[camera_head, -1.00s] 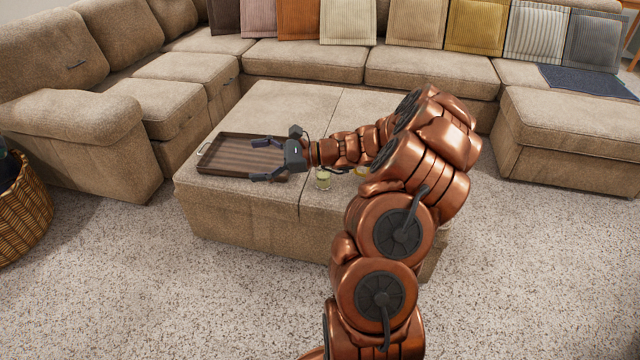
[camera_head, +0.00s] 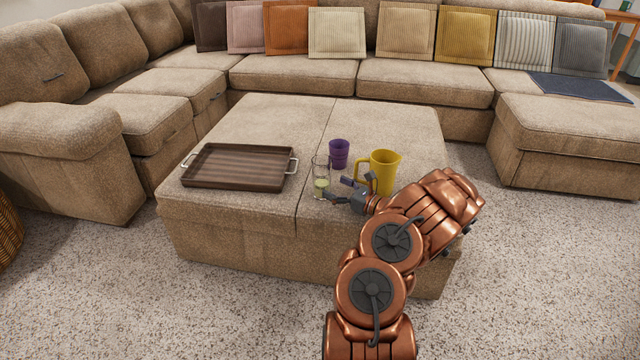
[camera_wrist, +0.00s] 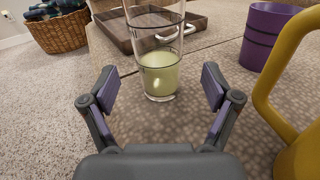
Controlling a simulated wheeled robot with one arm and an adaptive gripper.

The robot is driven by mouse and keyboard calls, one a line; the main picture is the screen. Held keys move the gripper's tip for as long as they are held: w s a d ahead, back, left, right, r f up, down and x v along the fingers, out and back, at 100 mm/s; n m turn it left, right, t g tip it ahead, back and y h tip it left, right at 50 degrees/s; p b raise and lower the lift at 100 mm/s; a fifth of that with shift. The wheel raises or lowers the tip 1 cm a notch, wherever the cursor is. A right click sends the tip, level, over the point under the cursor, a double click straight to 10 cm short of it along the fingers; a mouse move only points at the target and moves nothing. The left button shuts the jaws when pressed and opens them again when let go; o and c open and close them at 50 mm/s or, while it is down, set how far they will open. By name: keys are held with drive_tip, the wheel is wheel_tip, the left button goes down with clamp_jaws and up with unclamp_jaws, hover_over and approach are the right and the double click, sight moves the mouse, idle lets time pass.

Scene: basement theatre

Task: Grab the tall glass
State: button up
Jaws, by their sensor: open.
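The tall glass (camera_head: 321,179) is clear and upright on the ottoman, with pale yellow-green liquid in its lower part. In the wrist view the glass (camera_wrist: 160,75) stands just ahead, centred between the fingers, with its top cut off by the frame. My gripper (camera_head: 338,190) is open and empty, close to the glass on its right side in the head view. In the wrist view the gripper's fingers (camera_wrist: 160,90) are spread wide, apart from the glass.
A yellow pitcher (camera_head: 384,172) and a purple cup (camera_head: 339,154) stand near the glass; both show at right in the wrist view. A brown tray (camera_head: 240,185) with handles lies to the left on the beige ottoman (camera_head: 270,112). A sofa (camera_head: 300,75) stands behind.

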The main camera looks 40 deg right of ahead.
sight(329, 186)
drive_tip(key=w, duration=0.1)
drive_tip(key=w+b, duration=0.2)
drive_tip(key=w, duration=0.1)
drive_tip(key=shift+a+f, duration=0.35)
drive_tip(key=shift+f, duration=0.05)
drive_tip(key=shift+w+a+r+b, duration=0.15)
drive_tip(key=shift+w+b, duration=0.2)
drive_tip(key=shift+w, duration=0.25)
drive_tip(key=c, duration=1.5)
